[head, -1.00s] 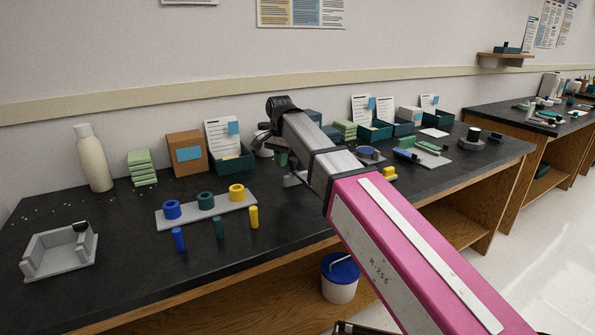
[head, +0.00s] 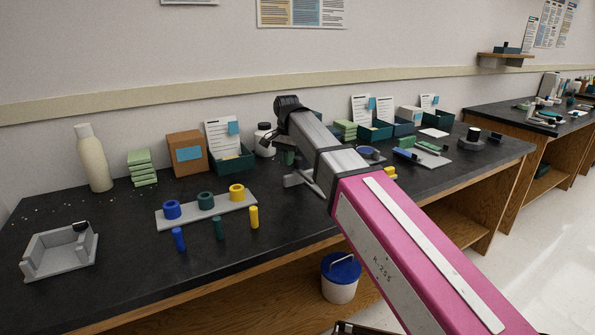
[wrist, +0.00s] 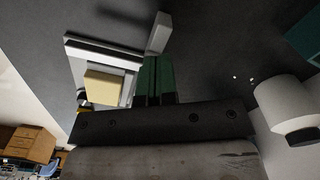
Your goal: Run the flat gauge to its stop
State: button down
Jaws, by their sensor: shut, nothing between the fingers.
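My gripper (wrist: 160,62) points away from the wrist with its two green fingers pressed together and empty. In the head view a bit of its green fingers (head: 289,157) shows below the arm's end. Just left of the fingers in the wrist view lies a pale grey fixture (wrist: 118,54) with a flat yellow block on it (wrist: 105,86), perhaps the flat gauge. A grey upright piece (wrist: 160,33) stands just beyond the fingertips; I cannot tell if they touch it. In the head view part of the grey fixture (head: 304,183) shows; my arm hides the rest.
A white jar with a dark cap (wrist: 287,108) stands right of my gripper. A grey rack (head: 220,208) with blue, green and yellow rings, with matching pegs in front, lies left. A grey open tray (head: 60,255) is at far left. Dark bench (head: 130,240) is clear between them.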

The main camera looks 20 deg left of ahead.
jog(key=shift+w+d, duration=6.1)
dwell(0.7)
jog(key=shift+a, duration=0.1)
jog(key=shift+s+a, duration=0.45)
jog(key=shift+s, duration=0.1)
